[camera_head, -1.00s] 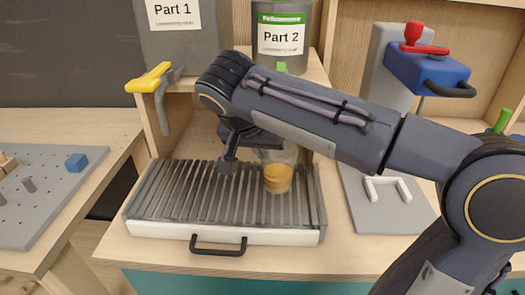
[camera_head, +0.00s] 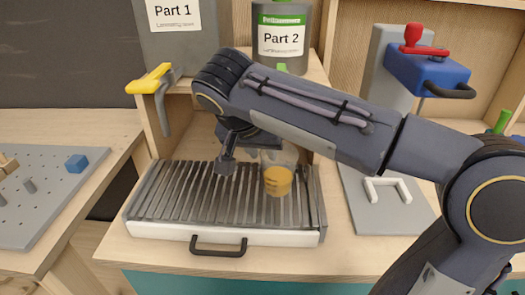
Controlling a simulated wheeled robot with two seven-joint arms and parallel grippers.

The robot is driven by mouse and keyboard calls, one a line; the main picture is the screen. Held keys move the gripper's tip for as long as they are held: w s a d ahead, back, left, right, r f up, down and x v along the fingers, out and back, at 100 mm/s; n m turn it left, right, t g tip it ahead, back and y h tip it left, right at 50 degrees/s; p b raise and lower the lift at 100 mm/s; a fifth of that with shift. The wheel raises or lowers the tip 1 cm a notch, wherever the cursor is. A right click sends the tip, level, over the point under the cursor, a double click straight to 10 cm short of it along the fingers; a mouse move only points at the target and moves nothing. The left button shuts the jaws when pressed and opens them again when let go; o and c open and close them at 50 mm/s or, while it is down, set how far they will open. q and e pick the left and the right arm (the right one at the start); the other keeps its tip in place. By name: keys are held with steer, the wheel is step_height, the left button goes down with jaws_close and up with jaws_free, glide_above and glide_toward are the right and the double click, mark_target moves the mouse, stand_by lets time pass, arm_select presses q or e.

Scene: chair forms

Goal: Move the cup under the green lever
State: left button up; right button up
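The clear cup (camera_head: 277,181) with orange-yellow contents stands upright on the slatted grey drip tray (camera_head: 170,206), right of its middle. My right gripper (camera_head: 228,163) hangs over the tray, its visible finger just left of the cup and apart from it in the picture. Its other finger is hidden behind my arm, so its opening cannot be told. The green lever (camera_head: 281,67) is on the "Part 2" container (camera_head: 282,18), above and behind the tray; my arm covers the space below it. My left gripper is not in view.
A yellow lever (camera_head: 148,79) sits on the "Part 1" container (camera_head: 175,40) at left. A blue box with a red handle (camera_head: 430,74) stands at right. A white bracket (camera_head: 388,189) is on a grey plate. A black handle (camera_head: 218,246) is on the tray's front.

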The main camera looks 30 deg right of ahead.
steer(key=s+a+r, duration=0.1)
steer(key=s+a, duration=0.6)
steer(key=a, duration=0.3)
steer(key=shift+s+a+r, duration=0.3)
steer(key=shift+a+r, duration=0.05)
steer(key=shift+d, duration=0.1)
steer(key=s+d+f+n+t+y+p, duration=0.2)
steer(key=s+d+f+n+y+p, duration=0.4)
steer(key=s+p, duration=0.4)
steer(key=d+y+p, duration=0.1)
steer(key=y, duration=0.1)
steer(key=shift+s+d+f+n+y+p, duration=0.15)
steer(key=shift+f+n+y+p, duration=0.15)
steer(key=shift+f+n+y, duration=0.1)
